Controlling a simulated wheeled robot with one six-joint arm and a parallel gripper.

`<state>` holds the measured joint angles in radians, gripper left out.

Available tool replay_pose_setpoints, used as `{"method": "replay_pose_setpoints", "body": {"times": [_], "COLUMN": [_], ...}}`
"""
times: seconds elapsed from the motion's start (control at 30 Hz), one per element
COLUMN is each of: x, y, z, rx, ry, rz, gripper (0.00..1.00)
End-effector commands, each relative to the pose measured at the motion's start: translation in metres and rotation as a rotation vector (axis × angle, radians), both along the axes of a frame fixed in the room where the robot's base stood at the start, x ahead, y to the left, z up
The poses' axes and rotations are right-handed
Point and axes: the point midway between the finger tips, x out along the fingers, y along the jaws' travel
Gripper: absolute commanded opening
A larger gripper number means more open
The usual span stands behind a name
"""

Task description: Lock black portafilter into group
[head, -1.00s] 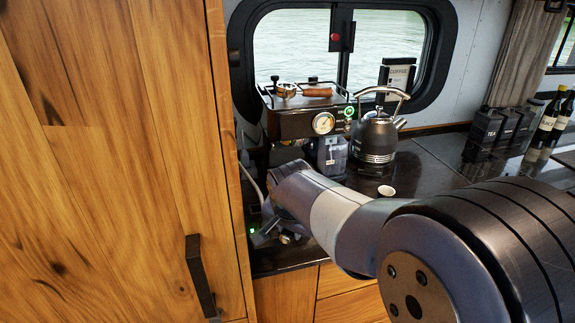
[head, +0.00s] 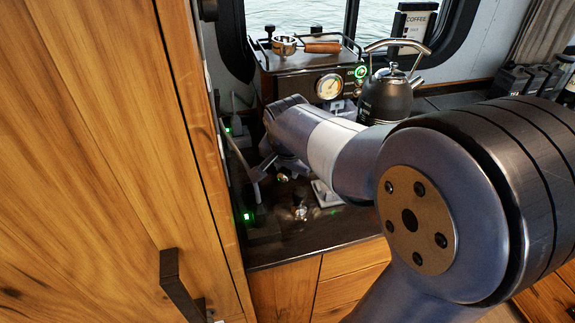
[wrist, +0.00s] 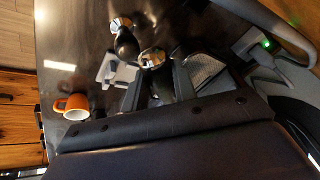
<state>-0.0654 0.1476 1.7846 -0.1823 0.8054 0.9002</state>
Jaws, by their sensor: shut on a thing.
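My gripper (wrist: 160,82) is shut, its two dark fingers around what looks like the black portafilter. The portafilter's round brass-coloured metal head (wrist: 151,59) shows just past the fingertips in the wrist view; it also shows low beside my wrist in the head view (head: 283,177). Its handle is mostly hidden between the fingers. The espresso machine (head: 290,83) stands at the back with a round gauge on its front. My forearm and wrist cover its lower front, so the group is hidden. I cannot tell any contact between portafilter and group.
A wooden-handled portafilter (head: 322,47) lies on the machine's top. A dark kettle (head: 388,95) stands to the right. An orange mug (wrist: 74,105) and a dark-handled metal tool (wrist: 124,35) stand on the counter. A wooden cabinet (head: 90,160) closes the left side.

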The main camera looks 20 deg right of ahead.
Motion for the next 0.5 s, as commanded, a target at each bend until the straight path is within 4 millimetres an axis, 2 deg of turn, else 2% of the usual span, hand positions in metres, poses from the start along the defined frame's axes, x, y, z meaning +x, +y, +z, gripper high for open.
{"method": "replay_pose_setpoints", "body": {"times": [0.1,0.5], "x": [0.0,0.023], "y": [0.001,0.0], "z": [0.0,0.001], "rx": [-0.005,-0.005], "ry": [-0.007,-0.005], "rz": [0.0,0.0], "gripper": [0.0,0.0]}}
